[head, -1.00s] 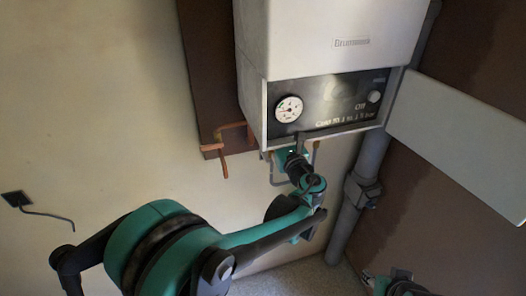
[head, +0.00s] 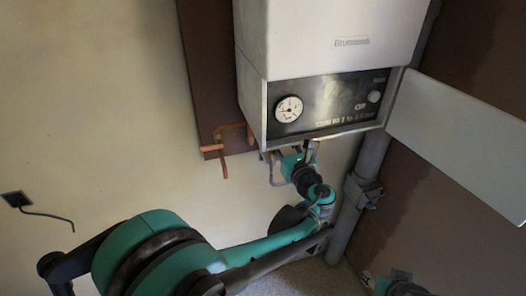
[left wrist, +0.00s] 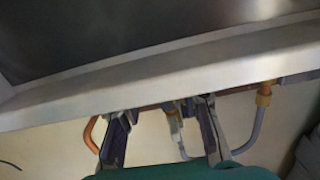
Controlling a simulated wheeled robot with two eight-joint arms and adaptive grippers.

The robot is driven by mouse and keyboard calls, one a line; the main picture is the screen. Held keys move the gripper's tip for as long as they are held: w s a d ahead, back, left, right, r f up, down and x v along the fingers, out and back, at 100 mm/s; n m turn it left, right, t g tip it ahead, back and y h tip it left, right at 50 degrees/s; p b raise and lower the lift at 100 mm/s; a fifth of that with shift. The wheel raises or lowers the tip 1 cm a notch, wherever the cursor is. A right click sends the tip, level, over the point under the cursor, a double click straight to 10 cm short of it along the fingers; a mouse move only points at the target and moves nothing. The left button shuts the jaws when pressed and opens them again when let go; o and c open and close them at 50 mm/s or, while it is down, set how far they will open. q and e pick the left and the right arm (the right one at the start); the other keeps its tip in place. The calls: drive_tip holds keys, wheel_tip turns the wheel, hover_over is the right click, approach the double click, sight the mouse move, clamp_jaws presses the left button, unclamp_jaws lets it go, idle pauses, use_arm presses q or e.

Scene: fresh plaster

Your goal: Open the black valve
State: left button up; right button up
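My left gripper (head: 308,150) is just under the lower edge of the boiler (head: 330,45). In the left wrist view its two fingers (left wrist: 163,130) are apart, below the boiler's pale bottom edge. A small grey-blue part with a brass fitting (left wrist: 174,122) shows between the fingers, with no clear contact. I cannot make out a distinctly black valve; the shade and the gripper may hide it. The round pressure gauge (head: 289,109) is on the boiler's dark panel. Part of my right arm shows at the lower right of the head view, but its fingers are not clear.
A copper pipe (head: 224,160) hangs left of the gripper. A grey hose (left wrist: 255,130) with a brass nut is right of the fingers. A thick grey pipe (head: 365,165) and an open pale flap (head: 460,140) are to the right. The wall at left is mostly clear.

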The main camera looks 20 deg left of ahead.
use_arm(q)
drive_tip(key=v, duration=0.8)
drive_tip(key=shift+s, duration=0.2)
drive_tip(key=shift+d, duration=0.1)
drive_tip(key=s+a+f+n+g+h+b, duration=0.2)
drive_tip(key=s+a+f+n+g+b, duration=0.15)
drive_tip(key=s+a+f+n, duration=0.3)
drive_tip(key=s+a+f+n+g+h+b, duration=0.2)
drive_tip(key=s+a+f+n+g+b, duration=0.15)
drive_tip(key=a+f+n, duration=0.4)
drive_tip(key=s+d+f+n+h+b, duration=0.2)
drive_tip(key=s+f+n+h, duration=0.1)
drive_tip(key=s+f+n, duration=0.2)
drive_tip(key=s+d+f+n+h+b, duration=0.3)
drive_tip(key=s+f+n, duration=0.3)
drive_tip(key=n, duration=0.4)
drive_tip(key=shift+f+n+g, duration=0.3)
drive_tip(key=shift+f+g, duration=0.1)
drive_tip(key=shift+f, duration=0.4)
drive_tip(key=shift+d, duration=0.1)
